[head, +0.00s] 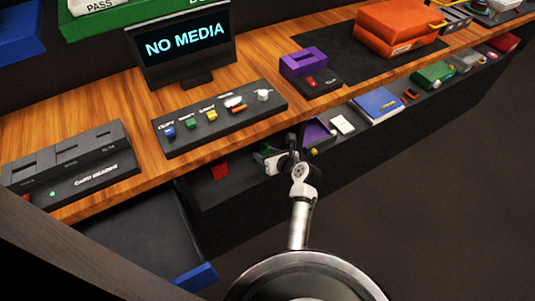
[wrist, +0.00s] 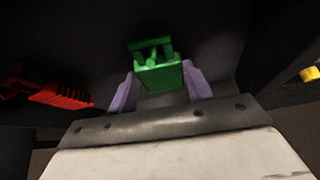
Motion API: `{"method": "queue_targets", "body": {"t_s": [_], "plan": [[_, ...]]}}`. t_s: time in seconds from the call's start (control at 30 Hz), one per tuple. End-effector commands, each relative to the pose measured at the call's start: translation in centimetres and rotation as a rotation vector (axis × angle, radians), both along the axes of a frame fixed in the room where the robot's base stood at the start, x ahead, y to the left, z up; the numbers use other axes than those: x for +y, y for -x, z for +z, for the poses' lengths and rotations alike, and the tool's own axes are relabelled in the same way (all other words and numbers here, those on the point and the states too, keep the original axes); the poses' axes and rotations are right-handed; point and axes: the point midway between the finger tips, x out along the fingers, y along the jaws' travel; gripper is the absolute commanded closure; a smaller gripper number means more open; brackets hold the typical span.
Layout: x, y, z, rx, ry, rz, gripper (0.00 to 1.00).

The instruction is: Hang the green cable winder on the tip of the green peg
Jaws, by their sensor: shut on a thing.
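The green cable winder (wrist: 158,73) is between the two purple fingers of my gripper (wrist: 160,85) in the wrist view. The fingers press on its left and right sides, and its forked end points away from my palm. In the head view my gripper (head: 272,160) is at the lower shelf, just below the counter's front edge. A small patch of green shows by it there, too small to name surely. I cannot make out the green peg in either view.
The wooden counter (head: 115,95) overhangs the dark lower shelf (head: 235,200). A red block (head: 219,170) sits left of my gripper. A purple piece (head: 317,132) and a white block (head: 342,125) are on its right. The wrist view shows a red comb-like piece (wrist: 60,96) and a yellow piece (wrist: 310,74).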

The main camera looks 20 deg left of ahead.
Motion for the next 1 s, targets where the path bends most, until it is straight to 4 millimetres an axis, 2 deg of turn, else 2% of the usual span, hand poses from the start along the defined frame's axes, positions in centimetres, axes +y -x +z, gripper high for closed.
{"method": "queue_targets", "body": {"t_s": [0.27,0.3,0.5,0.8,1.0], "plan": [[0.0,0.0,0.0,0.0,0.0,0.0,0.73],[0.0,0.0,0.0,0.0,0.0,0.0,0.47],[0.0,0.0,0.0,0.0,0.0,0.0,0.24],[-0.2,0.1,0.1,0.0,0.0,-0.001,0.24],[-2.2,1.3,1.3,-0.002,0.0,-0.003,0.24]]}}
